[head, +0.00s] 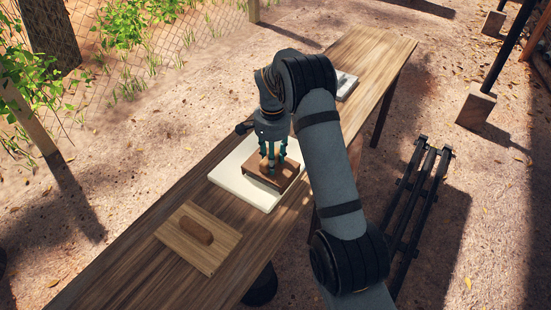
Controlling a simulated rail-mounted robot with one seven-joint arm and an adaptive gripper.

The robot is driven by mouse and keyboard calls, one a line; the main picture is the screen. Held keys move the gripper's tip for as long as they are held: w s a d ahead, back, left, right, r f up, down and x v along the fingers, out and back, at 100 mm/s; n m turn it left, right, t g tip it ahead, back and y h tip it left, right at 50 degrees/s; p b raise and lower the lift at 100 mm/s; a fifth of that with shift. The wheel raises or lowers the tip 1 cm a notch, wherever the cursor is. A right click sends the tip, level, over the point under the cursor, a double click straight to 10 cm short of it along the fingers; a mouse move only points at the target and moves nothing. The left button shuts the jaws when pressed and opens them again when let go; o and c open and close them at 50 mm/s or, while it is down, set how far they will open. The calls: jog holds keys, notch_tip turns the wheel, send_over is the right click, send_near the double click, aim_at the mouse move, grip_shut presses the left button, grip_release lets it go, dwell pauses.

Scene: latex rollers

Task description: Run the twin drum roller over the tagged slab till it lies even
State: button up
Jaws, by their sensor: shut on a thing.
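A white slab (230,178) lies flat on the long wooden table, near its middle. My gripper (271,168) points down over it, its fingers shut on a brown wooden tool (288,176) with a flat, blocky top. The tool sits over the slab's middle and right part and hides much of it. I take this tool for the twin drum roller; its drums cannot be made out from this height. Whether it touches the slab is not clear. No tag can be seen on the slab.
A light wooden board (180,240) with a brown oval piece (196,231) on it lies on the table (140,262) at the near left. A pale tray-like item (346,82) lies at the far end, partly behind my arm. Bare tabletop lies between.

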aim_at(263, 176)
jog(key=shift+s+a+b, duration=1.05)
jog(key=shift+s+a, duration=0.25)
jog(key=shift+s, duration=0.15)
jog(key=shift+s+a+f+b, duration=0.2)
jog(key=shift+s+a+b, duration=0.1)
jog(key=shift+s+b, duration=0.15)
jog(key=shift+s+a+b, duration=0.35)
jog(key=shift+s+a, duration=0.05)
jog(key=shift+s, duration=0.2)
jog(key=shift+s+a+b, duration=0.35)
jog(key=shift+s, duration=0.25)
notch_tip(263, 176, up, 5)
jog(key=p, duration=0.4)
jog(key=shift+w+r, duration=0.1)
jog(key=shift+r, duration=0.05)
